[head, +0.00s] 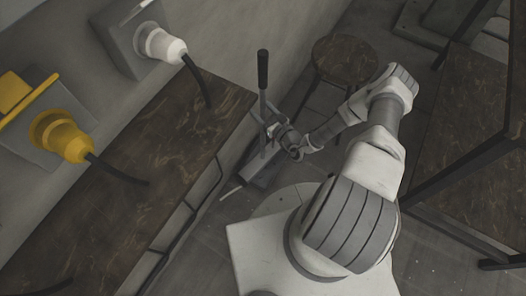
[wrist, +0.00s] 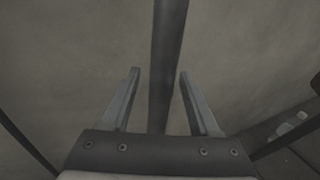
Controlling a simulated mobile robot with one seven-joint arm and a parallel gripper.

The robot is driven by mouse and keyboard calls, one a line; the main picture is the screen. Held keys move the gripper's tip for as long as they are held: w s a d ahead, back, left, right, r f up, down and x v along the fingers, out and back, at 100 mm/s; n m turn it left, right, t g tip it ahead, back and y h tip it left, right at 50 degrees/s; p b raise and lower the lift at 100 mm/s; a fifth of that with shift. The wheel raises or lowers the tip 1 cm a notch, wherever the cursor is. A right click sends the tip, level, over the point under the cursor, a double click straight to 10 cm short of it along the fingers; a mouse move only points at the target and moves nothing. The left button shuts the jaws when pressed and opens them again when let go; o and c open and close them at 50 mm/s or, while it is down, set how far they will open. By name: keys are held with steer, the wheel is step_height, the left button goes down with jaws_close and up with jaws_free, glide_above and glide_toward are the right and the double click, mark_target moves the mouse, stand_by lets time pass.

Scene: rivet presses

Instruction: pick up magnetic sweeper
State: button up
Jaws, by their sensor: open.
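The magnetic sweeper (head: 263,70) stands upright at the end of the wooden bench, with a black grip on top of a thin pole. Its low grey base (head: 262,172) sits on the floor and is partly covered by my gripper. My gripper (head: 272,124) is at the pole, below the black grip. In the wrist view the dark pole (wrist: 168,50) runs down between the two fingers of my gripper (wrist: 159,74). The fingers are open, with a visible gap on each side of the pole.
A wooden bench (head: 150,150) runs along the left wall, with yellow (head: 65,138) and white (head: 162,45) plugs above it. A round stool (head: 344,58) stands behind my gripper. A dark-framed table (head: 470,150) is at right. Floor is clear between table and my arm.

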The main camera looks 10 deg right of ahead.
steer(key=shift+w+a, duration=0.15)
steer(key=shift+w, duration=0.15)
jaws_close()
stand_by(1.2)
steer(key=shift+r, duration=0.15)
